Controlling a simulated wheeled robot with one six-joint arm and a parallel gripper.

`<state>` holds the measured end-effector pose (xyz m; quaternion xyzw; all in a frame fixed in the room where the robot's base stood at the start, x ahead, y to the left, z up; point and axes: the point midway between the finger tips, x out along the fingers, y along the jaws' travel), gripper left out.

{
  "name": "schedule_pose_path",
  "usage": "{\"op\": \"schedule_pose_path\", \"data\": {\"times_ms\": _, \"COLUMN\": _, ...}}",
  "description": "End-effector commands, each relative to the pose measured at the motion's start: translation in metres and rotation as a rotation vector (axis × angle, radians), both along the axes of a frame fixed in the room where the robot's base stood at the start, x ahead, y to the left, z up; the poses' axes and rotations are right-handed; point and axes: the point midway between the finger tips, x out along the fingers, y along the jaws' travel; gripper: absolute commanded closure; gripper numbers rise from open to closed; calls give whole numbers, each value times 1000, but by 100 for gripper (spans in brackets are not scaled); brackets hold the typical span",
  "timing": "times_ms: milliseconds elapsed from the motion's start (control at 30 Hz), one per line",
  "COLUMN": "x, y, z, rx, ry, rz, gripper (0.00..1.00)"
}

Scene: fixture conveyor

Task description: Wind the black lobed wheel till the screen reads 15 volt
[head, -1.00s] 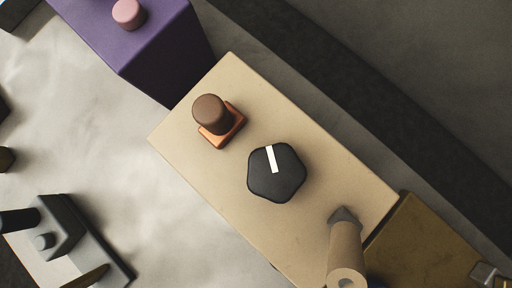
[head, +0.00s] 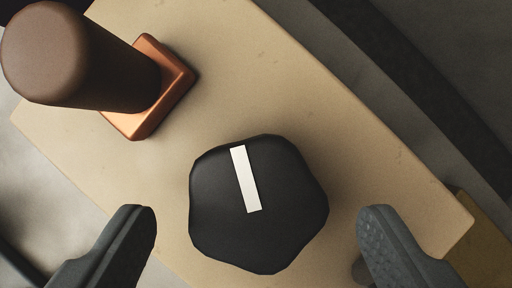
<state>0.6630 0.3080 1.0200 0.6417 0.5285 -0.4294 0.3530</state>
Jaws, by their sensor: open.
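The fingers do not appear to touch the wheel. No screen shows in this view, so I cannot read a voltage.
A brown cylindrical knob (head: 80,58) stands tall on an orange square base (head: 152,90) at the upper left of the same box, near the wheel. A dark strip (head: 420,90) runs beyond the box at the right.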

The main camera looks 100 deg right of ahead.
Motion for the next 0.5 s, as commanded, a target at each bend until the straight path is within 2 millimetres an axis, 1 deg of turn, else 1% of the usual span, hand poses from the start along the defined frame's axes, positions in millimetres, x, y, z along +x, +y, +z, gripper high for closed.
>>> {"op": "schedule_pose_path", "data": {"times_ms": 33, "x": 0, "y": 3, "z": -7, "rx": -1, "ry": 1, "rz": 0, "gripper": 25}}
{"op": "schedule_pose_path", "data": {"times_ms": 200, "x": 1, "y": 10, "z": -23, "rx": 0, "ry": 1, "rz": 1, "gripper": 25}}
{"op": "schedule_pose_path", "data": {"times_ms": 300, "x": 2, "y": 12, "z": -28, "rx": 0, "ry": 0, "rz": 1, "gripper": 25}}
{"op": "schedule_pose_path", "data": {"times_ms": 500, "x": 2, "y": 13, "z": -31, "rx": 1, "ry": -1, "rz": 1, "gripper": 25}}
